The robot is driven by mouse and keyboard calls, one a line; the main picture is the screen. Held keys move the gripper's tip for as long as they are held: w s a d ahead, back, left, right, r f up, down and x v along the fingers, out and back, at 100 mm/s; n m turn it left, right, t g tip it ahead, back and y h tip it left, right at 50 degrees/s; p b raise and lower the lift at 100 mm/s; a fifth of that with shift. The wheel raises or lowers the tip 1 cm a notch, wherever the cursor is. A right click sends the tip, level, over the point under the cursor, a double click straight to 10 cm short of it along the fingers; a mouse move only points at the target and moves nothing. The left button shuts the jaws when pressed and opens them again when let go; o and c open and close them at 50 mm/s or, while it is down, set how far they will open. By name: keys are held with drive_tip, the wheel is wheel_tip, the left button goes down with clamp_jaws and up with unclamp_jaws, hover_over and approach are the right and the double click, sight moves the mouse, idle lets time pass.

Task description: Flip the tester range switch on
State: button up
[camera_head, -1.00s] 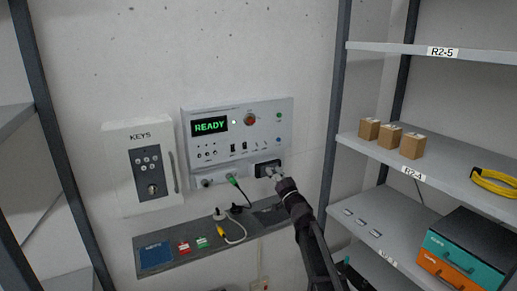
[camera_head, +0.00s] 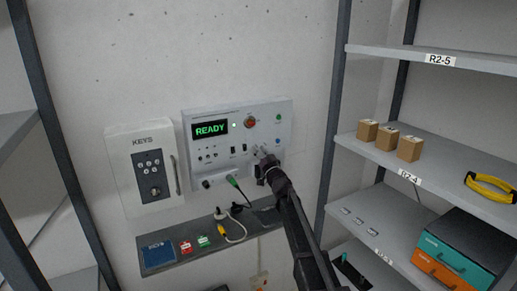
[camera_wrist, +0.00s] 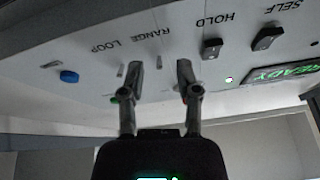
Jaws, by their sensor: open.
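The tester (camera_head: 205,165) is a grey wall panel with a green READY display (camera_head: 210,129). My gripper (camera_head: 260,153) is at its switch row, right of the middle. In the wrist view, which shows the panel upside down, my gripper (camera_wrist: 159,70) is open, its two fingers apart near the panel face. The range switch (camera_wrist: 158,61) is a small lever by the RANGE label, appearing between the fingertips. Its position is too small to tell, and I cannot tell whether a finger touches it. In the head view, my gripper partly covers this area.
A similar LOOP lever (camera_wrist: 121,70) is close beside one finger. The black HOLD (camera_wrist: 212,47) and SELF (camera_wrist: 267,38) rockers are on the other side. A blue button (camera_wrist: 69,76) is beyond LOOP. A ledge (camera_head: 190,254) with cables is below; shelves (camera_head: 450,170) stand at right.

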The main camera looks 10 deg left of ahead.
drive_tip(key=shift+w+a+r, duration=0.1)
drive_tip(key=shift+w, duration=0.05)
clamp_jaws()
drive_tip(key=shift+r+g+h+p, duration=0.4)
drive_tip(key=shift+g+p, duration=0.2)
drive_tip(key=shift+p, duration=0.9)
drive_tip(key=g+h+p, duration=0.1)
drive_tip(key=p, duration=0.2)
drive_tip(key=g+p, duration=0.1)
drive_tip(key=p, duration=0.2)
drive_tip(key=shift+r+g+h, duration=0.3)
drive_tip(key=shift+r+h, duration=0.1)
drive_tip(key=g+h+p, duration=0.1)
drive_tip(key=p, duration=0.2)
drive_tip(key=g+p, duration=0.1)
drive_tip(key=p, duration=0.2)
drive_tip(key=shift+r+g+h, duration=0.3)
drive_tip(key=shift+r+h, duration=0.1)
drive_tip(key=shift+g+h+p, duration=0.4)
drive_tip(key=shift+g+p, duration=0.1)
drive_tip(key=shift+p, duration=0.25)
drive_tip(key=shift+f, duration=0.1)
unclamp_jaws()
